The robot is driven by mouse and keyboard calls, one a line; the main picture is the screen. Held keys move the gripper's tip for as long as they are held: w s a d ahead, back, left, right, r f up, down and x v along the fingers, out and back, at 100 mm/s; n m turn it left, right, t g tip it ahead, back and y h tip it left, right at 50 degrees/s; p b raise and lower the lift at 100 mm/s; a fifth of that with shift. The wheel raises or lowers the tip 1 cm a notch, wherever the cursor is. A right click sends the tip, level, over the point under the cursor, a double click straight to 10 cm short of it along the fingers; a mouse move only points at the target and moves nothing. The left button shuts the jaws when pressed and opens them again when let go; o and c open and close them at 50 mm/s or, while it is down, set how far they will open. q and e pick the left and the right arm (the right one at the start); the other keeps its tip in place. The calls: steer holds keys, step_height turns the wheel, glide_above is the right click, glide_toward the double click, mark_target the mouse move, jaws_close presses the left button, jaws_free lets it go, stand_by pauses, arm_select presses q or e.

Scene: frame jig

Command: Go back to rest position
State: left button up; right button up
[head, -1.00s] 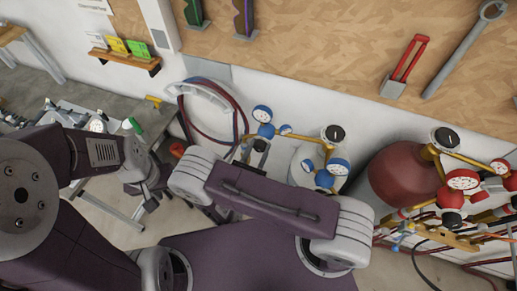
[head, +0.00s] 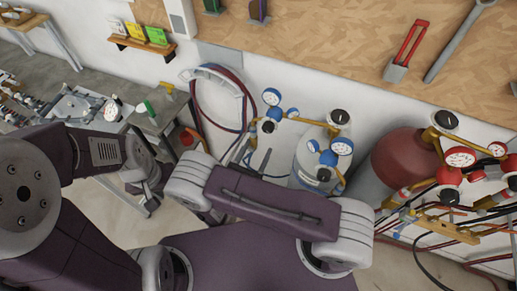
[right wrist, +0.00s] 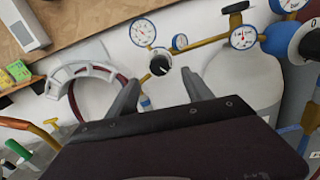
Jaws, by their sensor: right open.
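My right gripper (head: 252,157) shows in the head view as two thin grey fingers past the end of my right arm, with much of its body hidden by the arm. In the right wrist view its two fingers (right wrist: 160,97) stand well apart with nothing between them. The wall and gauges show behind them. My left arm comes in from the left in the head view, folded, with its wrist (head: 141,165) over the end of the bench. The fingers of my left gripper cannot be made out.
A pale cylinder (head: 305,165) with blue gauges and a red cylinder (head: 393,165) stand along the wall, right of centre. A hose rack (head: 218,78) hangs on the wall. A grey bench (head: 145,118) with loose parts is at left. Hoses lie at far right.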

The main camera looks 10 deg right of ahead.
steer(key=s+d+f+m+g+b, duration=0.4)
steer(key=s+d+m+g+b, duration=0.2)
steer(key=s+d+m+g, duration=0.75)
arm_select(q)
step_height(320, 180, down, 10)
steer(key=w+b, duration=0.1)
steer(key=b, duration=0.2)
steer(key=shift+w+d+r, duration=0.15)
steer(key=shift+d+r, duration=0.1)
steer(key=shift+d, duration=0.05)
arm_select(e)
steer(key=w+a+m+y, duration=0.4)
steer(key=m+y, duration=0.6)
steer(key=m, duration=0.4)
steer(key=shift+w+a+f+y, duration=0.15)
steer(key=shift+a+f+y, duration=0.05)
steer(key=shift+y, duration=0.2)
